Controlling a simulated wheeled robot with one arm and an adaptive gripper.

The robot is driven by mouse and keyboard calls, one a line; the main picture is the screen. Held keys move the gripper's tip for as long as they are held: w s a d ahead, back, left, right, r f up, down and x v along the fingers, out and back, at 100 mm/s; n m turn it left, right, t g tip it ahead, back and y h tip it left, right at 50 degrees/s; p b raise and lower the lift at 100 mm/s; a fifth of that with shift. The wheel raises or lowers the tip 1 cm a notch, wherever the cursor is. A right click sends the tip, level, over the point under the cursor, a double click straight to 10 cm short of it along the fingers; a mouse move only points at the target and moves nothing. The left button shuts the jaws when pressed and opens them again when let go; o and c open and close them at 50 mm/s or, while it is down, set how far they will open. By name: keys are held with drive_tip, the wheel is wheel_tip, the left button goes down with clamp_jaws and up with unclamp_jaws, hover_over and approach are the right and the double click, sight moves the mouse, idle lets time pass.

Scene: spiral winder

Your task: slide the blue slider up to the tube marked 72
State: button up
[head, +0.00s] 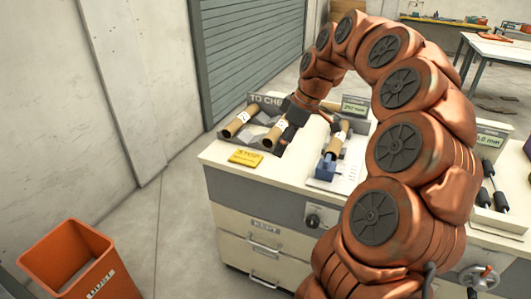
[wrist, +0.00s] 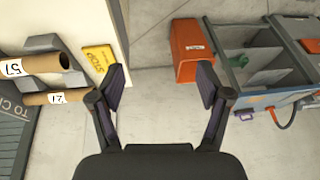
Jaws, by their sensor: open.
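The blue slider (head: 326,168) stands on a white plate on the bench top in the head view. A brown tube (head: 338,140) with a white label lies just behind it; I cannot read the label there. Two more tubes, a left one (head: 237,122) and a right one (head: 275,133), lie in the dark rack at the left. In the wrist view they show at left as a tube that seems marked 57 (wrist: 28,66) and another (wrist: 58,98) whose label is unclear. My gripper (wrist: 162,80) is open and empty, above the bench near the rack, left of the slider.
A yellow card (head: 245,157) lies at the bench's front left. An orange bin (head: 75,262) stands on the floor; it also shows in the wrist view (wrist: 190,52), beside a compartmented cart (wrist: 265,62). A display (head: 355,105) stands behind the slider. My arm hides the bench's middle.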

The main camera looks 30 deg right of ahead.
drive_tip(key=s+a, duration=0.2)
drive_tip(key=a, duration=0.5)
drive_tip(key=shift+s+a+r+g, duration=0.25)
drive_tip(key=shift+s+r+g, duration=0.1)
drive_tip(key=shift+s+g, duration=0.05)
drive_tip(key=shift+c, duration=0.4)
